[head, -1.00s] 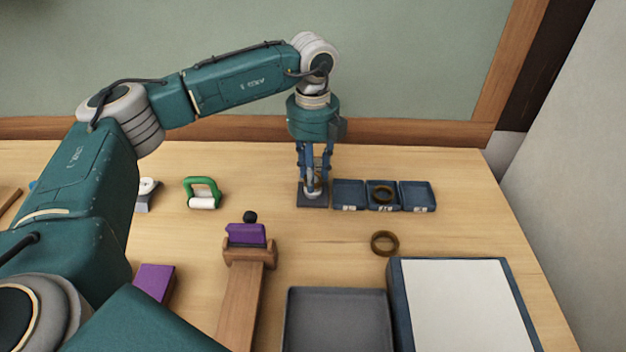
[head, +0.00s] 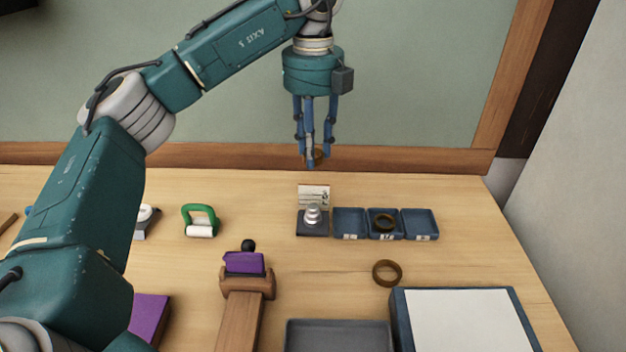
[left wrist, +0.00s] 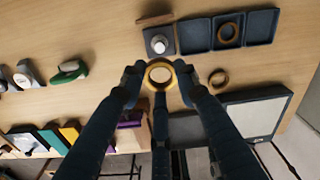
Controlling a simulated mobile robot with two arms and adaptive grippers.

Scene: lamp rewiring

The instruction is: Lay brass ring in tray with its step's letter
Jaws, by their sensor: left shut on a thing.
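My left gripper (head: 311,160) is shut on a brass ring (head: 318,154) and holds it high above the back of the table. The ring shows between its fingertips in the left wrist view (left wrist: 160,63). Below it stands a dark square base (head: 312,230) with a silver post (head: 312,212). To its right are three joined blue trays: left (head: 349,213), middle (head: 385,236) and right (head: 420,222). The middle one holds a ring (head: 384,214); the outer two look empty. Tray labels are too small to read. Another ring (head: 387,284) lies loose in front. My right gripper is out of view.
A small card (head: 314,193) stands behind the post. A green-handled tool (head: 200,215) is to the left. A wooden holder (head: 245,300) with a purple block (head: 244,263), a grey tray (head: 337,338) and a white-topped panel (head: 465,320) lie in front.

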